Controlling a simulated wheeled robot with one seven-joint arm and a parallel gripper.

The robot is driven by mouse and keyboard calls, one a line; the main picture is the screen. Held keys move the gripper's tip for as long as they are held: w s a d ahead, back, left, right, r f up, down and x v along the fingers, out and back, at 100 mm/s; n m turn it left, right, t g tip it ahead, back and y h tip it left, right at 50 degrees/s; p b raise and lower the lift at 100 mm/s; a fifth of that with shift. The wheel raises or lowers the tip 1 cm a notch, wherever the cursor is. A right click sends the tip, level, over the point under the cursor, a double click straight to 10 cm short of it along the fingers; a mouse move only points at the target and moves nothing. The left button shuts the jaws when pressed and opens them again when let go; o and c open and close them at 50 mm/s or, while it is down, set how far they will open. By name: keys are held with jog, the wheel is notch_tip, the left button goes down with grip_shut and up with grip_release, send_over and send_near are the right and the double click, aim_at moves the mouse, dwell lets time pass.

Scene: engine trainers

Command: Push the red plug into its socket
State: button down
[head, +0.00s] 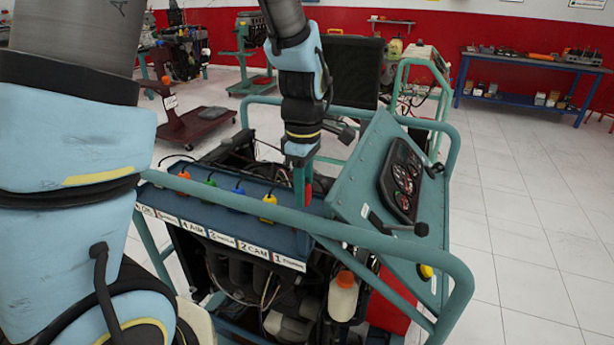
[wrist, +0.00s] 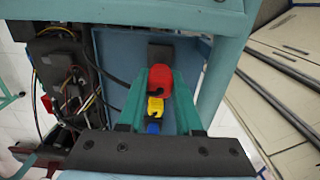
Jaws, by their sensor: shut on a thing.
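The red plug (wrist: 160,78) is between my gripper's two green fingers in the wrist view, and my gripper (wrist: 160,90) is shut on it. In the head view my gripper (head: 301,190) points down at the right end of the blue panel, and only a sliver of the red plug (head: 308,193) shows beside the fingers. A dark square piece (wrist: 160,53) lies just beyond the red plug in the wrist view; I cannot tell if it is the socket. Whether the plug touches or enters a socket is hidden.
The yellow plug (head: 269,200), blue plug (head: 238,188), green plug (head: 209,181) and orange plug (head: 184,174) stand in a row on the blue panel (head: 222,212). A green tube rail (head: 330,228) runs in front. A sloped gauge panel (head: 385,185) stands close to the right of my gripper.

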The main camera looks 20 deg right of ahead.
jog(key=shift+f+b, duration=1.95)
jog(key=shift+f, duration=0.7)
jog(key=shift+f+p, duration=0.25)
jog(key=shift+p, duration=0.15)
dwell(0.9)
jog(key=c, duration=0.5)
grip_release()
jog(key=shift+r+p, duration=3.4)
jog(key=shift+r, duration=0.2)
